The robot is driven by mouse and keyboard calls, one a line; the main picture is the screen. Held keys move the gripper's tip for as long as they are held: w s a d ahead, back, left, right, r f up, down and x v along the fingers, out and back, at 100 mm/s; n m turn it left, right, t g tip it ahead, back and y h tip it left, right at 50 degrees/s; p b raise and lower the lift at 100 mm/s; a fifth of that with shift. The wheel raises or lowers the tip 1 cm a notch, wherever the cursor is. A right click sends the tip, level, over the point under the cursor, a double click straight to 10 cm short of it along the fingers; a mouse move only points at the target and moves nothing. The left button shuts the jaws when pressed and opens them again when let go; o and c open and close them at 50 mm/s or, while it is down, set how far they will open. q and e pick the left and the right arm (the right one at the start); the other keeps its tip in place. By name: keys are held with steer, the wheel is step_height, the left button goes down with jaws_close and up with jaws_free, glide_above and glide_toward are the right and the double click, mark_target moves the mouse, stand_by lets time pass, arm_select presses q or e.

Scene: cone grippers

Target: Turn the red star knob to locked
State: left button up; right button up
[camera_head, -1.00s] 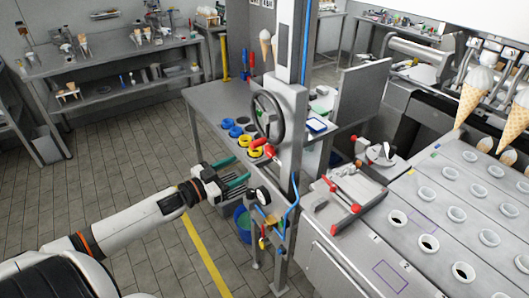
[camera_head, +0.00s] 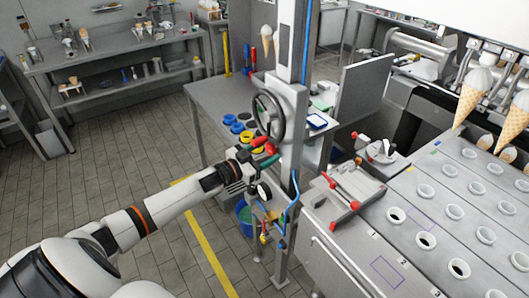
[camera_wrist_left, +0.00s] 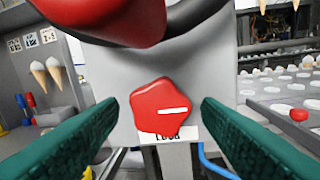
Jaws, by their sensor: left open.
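The red star knob (camera_wrist_left: 162,107) is on the front of a grey metal column in the left wrist view, with a white line on its face pointing to the right. A white label (camera_wrist_left: 184,134) below it is partly covered by the knob, so its word is not fully readable. My left gripper (camera_wrist_left: 160,104) is open, with one green finger on each side of the knob and visible gaps between. In the head view my left gripper (camera_head: 262,158) is up at the column, below the handwheel.
A large red handle (camera_wrist_left: 105,15) and the black handwheel (camera_head: 268,114) are just above the knob. A pressure gauge (camera_head: 263,190) and blue hose are below. Colored rings (camera_head: 245,137) lie on the table behind. A machine with white cups (camera_head: 454,212) is at right.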

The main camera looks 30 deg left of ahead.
arm_select(q)
steer(key=shift+c, duration=0.6)
steer(key=c, duration=0.9)
steer(key=shift+o, duration=0.2)
steer(key=shift+m, duration=0.3)
steer(key=m+b, duration=0.1)
steer(key=m, duration=0.1)
steer(key=m+b, duration=0.2)
steer(key=shift+f+m, duration=0.2)
steer(key=shift+m, duration=0.1)
steer(key=m+h+b, duration=0.1)
steer(key=m+b, duration=0.2)
steer(key=m, duration=0.1)
steer(key=shift+a+m+t, duration=0.15)
steer(key=shift+m+t, duration=0.15)
steer(key=shift+m, duration=0.1)
steer(key=m+b, duration=0.4)
steer(key=m, duration=0.1)
steer(key=shift+m+h, duration=0.3)
steer(key=shift+m, duration=0.1)
steer(key=shift+r+m+b, duration=0.15)
steer(key=shift+m+b, duration=0.8)
steer(key=shift+m, duration=0.65)
steer(key=shift+h, duration=0.3)
